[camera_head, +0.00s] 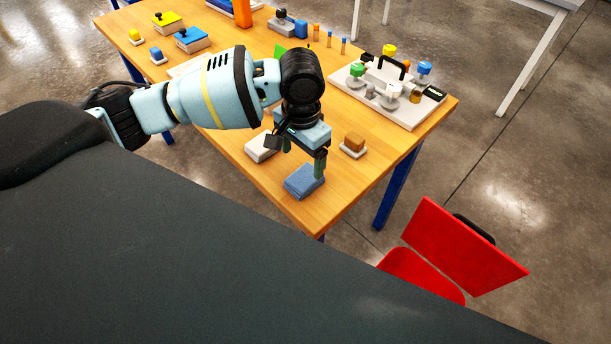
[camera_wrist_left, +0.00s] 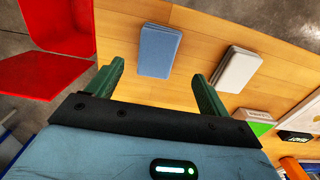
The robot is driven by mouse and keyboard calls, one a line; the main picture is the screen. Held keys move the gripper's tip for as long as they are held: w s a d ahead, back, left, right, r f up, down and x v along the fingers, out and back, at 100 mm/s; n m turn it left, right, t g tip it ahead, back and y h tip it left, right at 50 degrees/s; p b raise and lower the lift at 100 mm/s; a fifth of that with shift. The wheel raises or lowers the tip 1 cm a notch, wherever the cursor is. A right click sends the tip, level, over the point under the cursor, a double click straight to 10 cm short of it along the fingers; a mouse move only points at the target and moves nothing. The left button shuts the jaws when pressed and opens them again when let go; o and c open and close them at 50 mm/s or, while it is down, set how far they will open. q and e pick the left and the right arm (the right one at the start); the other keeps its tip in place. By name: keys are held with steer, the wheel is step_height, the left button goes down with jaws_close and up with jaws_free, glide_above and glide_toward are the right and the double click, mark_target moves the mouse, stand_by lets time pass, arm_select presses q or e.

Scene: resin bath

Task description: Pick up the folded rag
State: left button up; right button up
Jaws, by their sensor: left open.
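The folded rag (camera_head: 303,182) looks like a flat blue rectangle lying on the wooden table (camera_head: 300,212) near its front corner. It also shows in the left wrist view (camera_wrist_left: 159,51), ahead of my fingertips and between their lines. My left gripper (camera_head: 304,158) points down just above and behind the rag in the head view, with one finger overlapping the rag in the picture. In the left wrist view my left gripper (camera_wrist_left: 158,72) has its green fingers wide apart with nothing between them. My right gripper is not in view.
A flat whitish block (camera_head: 261,148) lies beside the rag. A brown block on a white base (camera_head: 353,145) stands to the right. A tray with a black handle and coloured knobs (camera_head: 398,110) is farther back. A red chair (camera_head: 465,246) stands off the table's front right.

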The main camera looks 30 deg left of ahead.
mark_target(304, 176)
arm_select(q)
steer(key=shift+f, duration=1.1)
step_height(304, 176, down, 5)
steer(key=shift+d+r, duration=0.1)
steer(key=shift+d, duration=0.05)
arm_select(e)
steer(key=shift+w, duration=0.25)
arm_select(q)
steer(key=shift+w, duration=0.1)
steer(key=c, duration=1.1)
steer(key=shift+o, duration=0.2)
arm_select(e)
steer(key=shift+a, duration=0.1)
arm_select(q)
steer(key=shift+r, duration=0.15)
